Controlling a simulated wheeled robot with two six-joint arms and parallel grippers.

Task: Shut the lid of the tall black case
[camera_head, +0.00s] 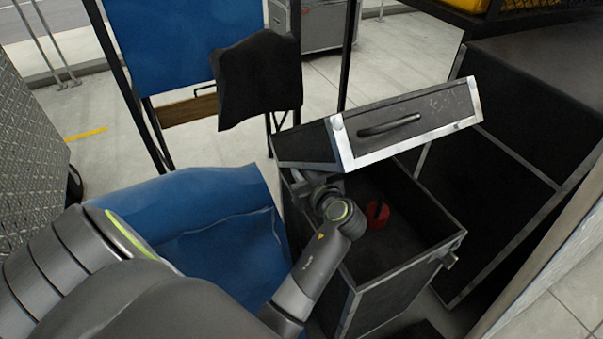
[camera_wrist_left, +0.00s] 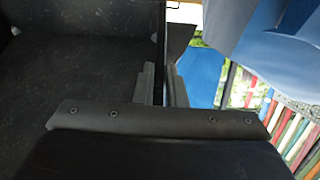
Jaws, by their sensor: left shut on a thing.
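The tall black case (camera_head: 400,287) with metal edges stands at the right of centre in the head view. Its lid (camera_head: 405,128), with a dark handle and silver rim, is tilted partly open above the box. My left gripper (camera_head: 306,180) reaches under the left side of the lid, and its fingertips are mostly hidden there. In the left wrist view, its two fingers (camera_wrist_left: 161,85) are closed on the thin edge of a dark panel (camera_wrist_left: 75,65), which looks like the lid. My right gripper is not in view.
A red round object (camera_head: 377,214) lies inside the case. A blue folding chair (camera_head: 190,40) with a dark cloth (camera_head: 258,78) stands behind, and blue fabric (camera_head: 205,225) lies left of the case. A dark cabinet (camera_head: 490,190) is close on the right.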

